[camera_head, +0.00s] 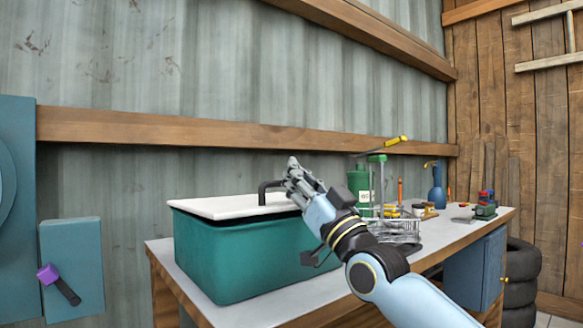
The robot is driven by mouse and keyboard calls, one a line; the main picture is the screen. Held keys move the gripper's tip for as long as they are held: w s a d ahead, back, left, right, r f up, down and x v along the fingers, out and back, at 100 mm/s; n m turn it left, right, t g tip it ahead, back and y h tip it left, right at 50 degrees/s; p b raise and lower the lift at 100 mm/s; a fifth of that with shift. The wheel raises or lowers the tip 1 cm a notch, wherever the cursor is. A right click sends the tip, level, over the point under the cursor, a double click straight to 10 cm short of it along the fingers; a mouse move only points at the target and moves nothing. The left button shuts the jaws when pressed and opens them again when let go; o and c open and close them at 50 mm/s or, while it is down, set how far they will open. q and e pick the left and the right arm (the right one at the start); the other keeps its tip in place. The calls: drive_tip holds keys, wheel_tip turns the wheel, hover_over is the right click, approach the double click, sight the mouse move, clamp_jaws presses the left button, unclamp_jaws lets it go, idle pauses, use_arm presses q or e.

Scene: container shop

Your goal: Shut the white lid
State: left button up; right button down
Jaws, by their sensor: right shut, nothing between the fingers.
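The white lid (215,207) lies nearly level across the top of a teal box (235,262) on the workbench. A black bent handle (263,191) stands up at the lid and runs behind the gripper. My right gripper (294,170) is shut and empty, pointing up at the right part of the lid; I cannot tell whether it touches. My left gripper is not in view.
The workbench (433,233) carries a wire basket (398,231), a green bottle (360,183), a blue bottle (437,188) and small items right of the box. A corrugated wall stands behind. Tyres (521,274) are stacked at the right. A teal panel with a purple-tipped lever (50,275) is at left.

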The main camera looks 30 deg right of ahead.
drive_tip(key=shift+s+f, duration=0.25)
drive_tip(key=shift+f, duration=0.6)
use_arm(q)
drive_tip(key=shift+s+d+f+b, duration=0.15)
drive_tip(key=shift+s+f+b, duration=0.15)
drive_tip(key=shift+b, duration=0.05)
use_arm(e)
drive_tip(key=shift+s+f, duration=0.15)
drive_tip(key=shift+f, duration=0.2)
